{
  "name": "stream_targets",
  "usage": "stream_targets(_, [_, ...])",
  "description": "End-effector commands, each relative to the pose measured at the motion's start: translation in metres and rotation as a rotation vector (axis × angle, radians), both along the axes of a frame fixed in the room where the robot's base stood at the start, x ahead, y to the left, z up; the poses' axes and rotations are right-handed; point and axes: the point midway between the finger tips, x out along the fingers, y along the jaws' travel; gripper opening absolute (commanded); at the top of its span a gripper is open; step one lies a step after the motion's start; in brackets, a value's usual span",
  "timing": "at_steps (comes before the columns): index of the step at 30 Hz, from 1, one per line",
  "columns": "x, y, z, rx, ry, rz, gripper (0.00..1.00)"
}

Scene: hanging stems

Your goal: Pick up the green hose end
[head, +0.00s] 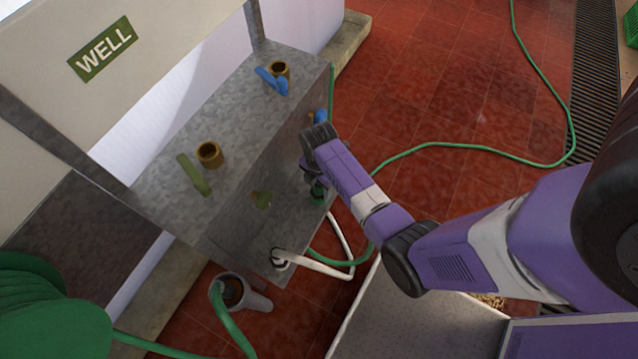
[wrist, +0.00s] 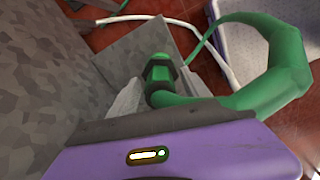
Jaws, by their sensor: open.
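The green hose end (wrist: 157,74) has a dark collar in the wrist view, and its green hose (wrist: 290,62) bends away to the right. In the head view a small green part of it (head: 318,196) shows at the metal stand's front, mostly hidden by my arm. My gripper (wrist: 157,92) is open, with one pale finger on each side of the hose end. I cannot tell whether either finger touches it. In the head view my gripper (head: 314,184) is small and dark beside the stand.
The metal stand (head: 200,215) carries two brass fittings (head: 209,154) with a green and a blue lever. A white hose (head: 310,265) hangs close by, left of my arm. A grey pipe (head: 258,301) and a green hose reel (head: 45,315) are at lower left. Red tiled floor (head: 440,105) lies beyond.

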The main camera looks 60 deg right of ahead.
Motion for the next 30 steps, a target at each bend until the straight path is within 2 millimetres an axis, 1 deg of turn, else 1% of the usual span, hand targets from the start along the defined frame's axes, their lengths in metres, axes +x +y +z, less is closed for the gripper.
stream_targets(3, [0.0002,-0.0001,-0.0043,-0.001,-0.001,0.000,0.57])
stream_targets(8, [0.0001,-0.0001,-0.0042,-0.001,-0.001,0.000,0.57])
stream_targets(9, [0.0000,-0.0001,-0.0042,-0.001,-0.001,0.000,0.53])
stream_targets(11, [-0.0001,-0.0001,-0.0042,-0.001,-0.001,0.000,0.41])
stream_targets(15, [-0.0001,-0.0001,-0.0041,-0.001,-0.001,0.000,0.14])
stream_targets(17, [-0.0002,-0.0001,-0.0041,0.000,-0.001,0.000,0.02])
stream_targets(18, [-0.0002,-0.0001,-0.0041,0.000,-0.001,0.000,0.00])
stream_targets(26, [0.0001,-0.0001,-0.0033,-0.001,-0.001,0.000,0.00])
stream_targets(30, [0.0001,-0.0002,0.0022,0.000,-0.001,0.000,0.00])
